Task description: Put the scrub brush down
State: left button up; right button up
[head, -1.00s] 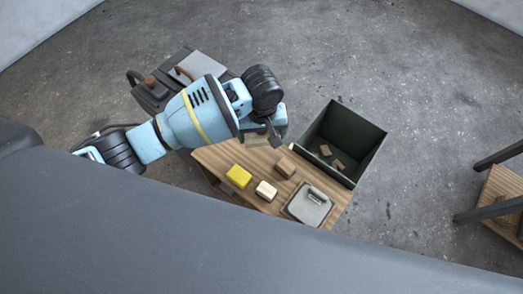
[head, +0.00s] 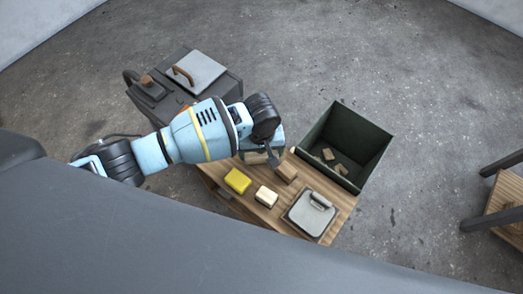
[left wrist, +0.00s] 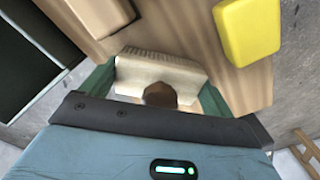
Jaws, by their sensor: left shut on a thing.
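The scrub brush (left wrist: 165,72), pale with bristles and a brown knob, is between the green fingers of my left gripper (left wrist: 158,88) in the left wrist view. In the head view my left gripper (head: 262,153) is over the far left part of the wooden bench top (head: 268,215). The brush (head: 254,158) shows there only partly, beneath the gripper and beside a brown block. I cannot tell whether the brush touches the wood. My right gripper is not in view.
A yellow block (head: 237,181), a pale block (head: 266,196), a brown block (head: 287,172) and a grey plate with a handle (head: 311,213) are on the bench. A dark open bin (head: 371,150) stands at its right. A dark unit with a grey lid (head: 197,72) is behind my arm.

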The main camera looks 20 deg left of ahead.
pick_arm(q)
jog(key=o, duration=0.5)
jog(key=shift+o, duration=0.8)
notch_tip(320, 180, up, 11)
jog(key=p, duration=0.4)
jog(key=shift+r, duration=0.65)
